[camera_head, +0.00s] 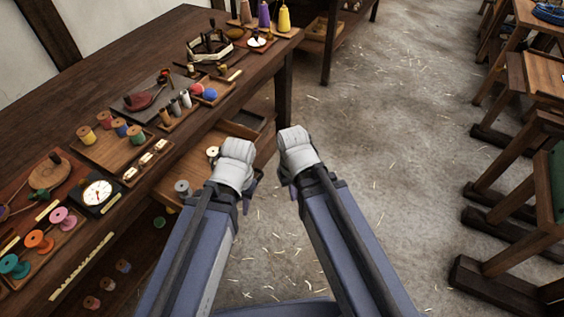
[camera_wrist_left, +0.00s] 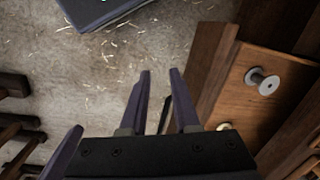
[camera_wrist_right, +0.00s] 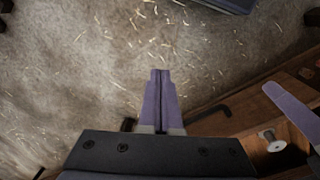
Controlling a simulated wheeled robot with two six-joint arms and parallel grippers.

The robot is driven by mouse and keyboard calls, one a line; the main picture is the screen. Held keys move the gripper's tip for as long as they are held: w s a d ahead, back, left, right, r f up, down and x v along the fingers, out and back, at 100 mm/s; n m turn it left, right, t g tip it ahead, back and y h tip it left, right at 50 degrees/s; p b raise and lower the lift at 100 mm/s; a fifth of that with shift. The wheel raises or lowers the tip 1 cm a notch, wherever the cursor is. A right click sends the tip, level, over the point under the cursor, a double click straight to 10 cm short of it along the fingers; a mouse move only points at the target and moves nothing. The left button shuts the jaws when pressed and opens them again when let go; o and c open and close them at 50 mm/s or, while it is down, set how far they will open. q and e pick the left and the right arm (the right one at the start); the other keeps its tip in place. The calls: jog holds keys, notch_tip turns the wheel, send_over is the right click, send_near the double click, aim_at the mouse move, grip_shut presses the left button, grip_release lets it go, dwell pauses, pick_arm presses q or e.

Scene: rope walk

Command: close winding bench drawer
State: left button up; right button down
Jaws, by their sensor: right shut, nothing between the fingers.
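The winding bench (camera_head: 130,60) runs along the left in the head view. Its wooden drawer (camera_head: 190,160) stands pulled out, with a grey spool (camera_head: 182,188) and a pale spool (camera_head: 212,152) inside. The drawer (camera_wrist_left: 245,105) shows at the right in the left wrist view. My left gripper (camera_wrist_left: 160,72) is partly open and empty, beside the drawer's front. A dark bar (camera_wrist_left: 166,112) shows between its fingers; I cannot tell if they touch it. My right gripper (camera_wrist_right: 161,72) is shut and empty over the floor, apart from the drawer. A dark bent handle (camera_wrist_right: 212,112) shows on the drawer front.
Thread spools, trays and a dial (camera_head: 97,192) cover the bench top above the drawer. A bench leg (camera_head: 284,95) stands beyond the drawer. Wooden stools or frames (camera_head: 510,200) line the right side. The straw-strewn floor (camera_head: 380,130) between is clear.

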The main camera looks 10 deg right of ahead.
jog(key=w+d+f+m+y+b, duration=0.1)
jog(key=d+f+b, duration=0.1)
jog(key=f+b, duration=0.8)
jog(key=w+d+f+m+b, duration=0.1)
jog(key=w+d+f+b, duration=0.1)
jog(key=f+b, duration=0.8)
jog(key=m+t+y+b, duration=0.8)
jog(key=t+y, duration=0.3)
jog(key=y, duration=0.3)
send_near(273, 145)
jog(key=x, duration=0.7)
jog(key=shift+r, duration=0.1)
